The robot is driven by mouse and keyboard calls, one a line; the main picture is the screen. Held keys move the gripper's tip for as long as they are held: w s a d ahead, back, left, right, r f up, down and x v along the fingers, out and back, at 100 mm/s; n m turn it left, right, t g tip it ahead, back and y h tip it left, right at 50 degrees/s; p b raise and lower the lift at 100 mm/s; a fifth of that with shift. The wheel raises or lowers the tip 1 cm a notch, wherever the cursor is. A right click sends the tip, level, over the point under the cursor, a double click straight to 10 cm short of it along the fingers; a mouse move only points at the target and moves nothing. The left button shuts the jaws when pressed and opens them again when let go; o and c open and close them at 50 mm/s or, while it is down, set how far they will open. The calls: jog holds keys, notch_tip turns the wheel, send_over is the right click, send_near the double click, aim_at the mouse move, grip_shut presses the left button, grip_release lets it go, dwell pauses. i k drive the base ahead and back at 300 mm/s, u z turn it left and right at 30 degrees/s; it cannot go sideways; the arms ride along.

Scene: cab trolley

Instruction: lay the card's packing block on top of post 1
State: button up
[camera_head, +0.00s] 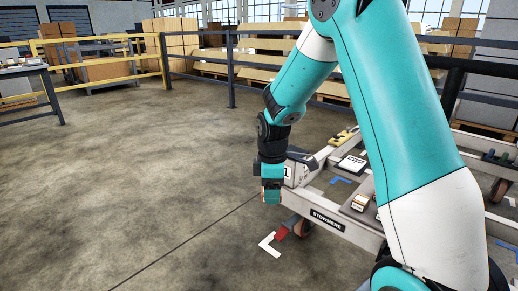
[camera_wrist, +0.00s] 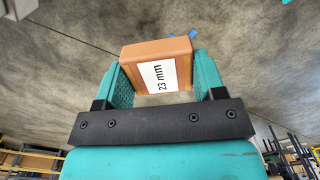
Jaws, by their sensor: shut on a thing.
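In the head view my gripper (camera_head: 271,197) points down just left of a pale post marked "1" (camera_head: 288,172) at the trolley's near left corner. The block is too small there to make out clearly. My gripper partly covers the post, and I cannot tell the gap between them. A white card-like plate (camera_head: 352,163) lies on the trolley; its text is unreadable.
The pale trolley frame (camera_head: 345,236), labelled STOWMORE, stands on castors, partly hidden by my arm. A red piece (camera_head: 281,233) and a white floor corner mark (camera_head: 269,245) are below the post. Railings (camera_head: 232,70) and pallets stand behind. The floor at left is clear.

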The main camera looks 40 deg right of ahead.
aim_at(293, 151)
jog(key=z, duration=0.1)
jog(key=i, duration=1)
jog(key=z, duration=0.4)
